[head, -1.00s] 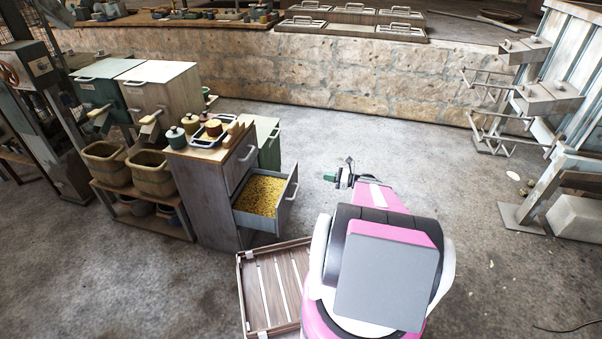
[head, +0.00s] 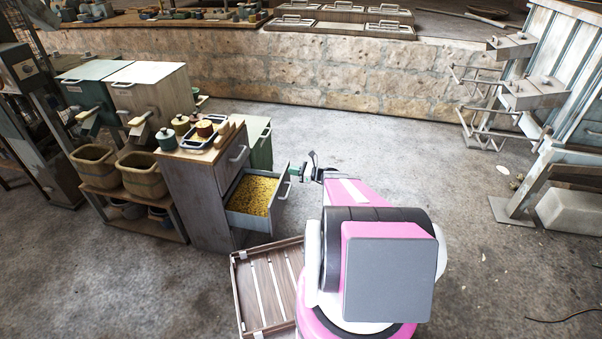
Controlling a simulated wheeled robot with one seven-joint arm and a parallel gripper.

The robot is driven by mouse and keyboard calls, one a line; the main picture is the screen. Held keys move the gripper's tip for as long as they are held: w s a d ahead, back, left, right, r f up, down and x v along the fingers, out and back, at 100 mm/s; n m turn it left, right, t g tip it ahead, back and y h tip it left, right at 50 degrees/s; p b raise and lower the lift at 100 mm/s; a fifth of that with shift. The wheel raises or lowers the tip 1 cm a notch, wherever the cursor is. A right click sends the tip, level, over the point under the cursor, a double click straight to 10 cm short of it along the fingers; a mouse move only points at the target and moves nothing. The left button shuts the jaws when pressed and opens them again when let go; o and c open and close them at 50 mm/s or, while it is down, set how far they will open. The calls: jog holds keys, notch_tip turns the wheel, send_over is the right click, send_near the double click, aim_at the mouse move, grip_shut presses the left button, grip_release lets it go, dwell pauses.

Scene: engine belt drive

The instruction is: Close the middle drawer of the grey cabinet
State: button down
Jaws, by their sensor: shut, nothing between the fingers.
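The grey cabinet (head: 192,204) stands left of centre with a wooden top. Its middle drawer (head: 266,212) is pulled out to the right and is full of small yellow pieces. The drawer's handle (head: 285,190) is on its right-hand front. The drawer above it (head: 237,158) is shut. My gripper (head: 298,171) is at the end of my pink arm, close to the upper right of the open drawer's front. It is shut and holds nothing. Whether it touches the drawer front or handle, I cannot tell.
A slatted wooden crate (head: 268,283) lies on the floor below the open drawer. Jars and a tray (head: 203,138) stand on the cabinet top. A green cabinet (head: 259,142) stands behind. A shelf with baskets (head: 141,176) is at left.

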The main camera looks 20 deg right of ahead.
jog(key=shift+w+a, duration=0.2)
jog(key=shift+a, duration=0.1)
jog(key=x, duration=2)
jog(key=shift+w+a, duration=0.25)
jog(key=shift+a, duration=0.1)
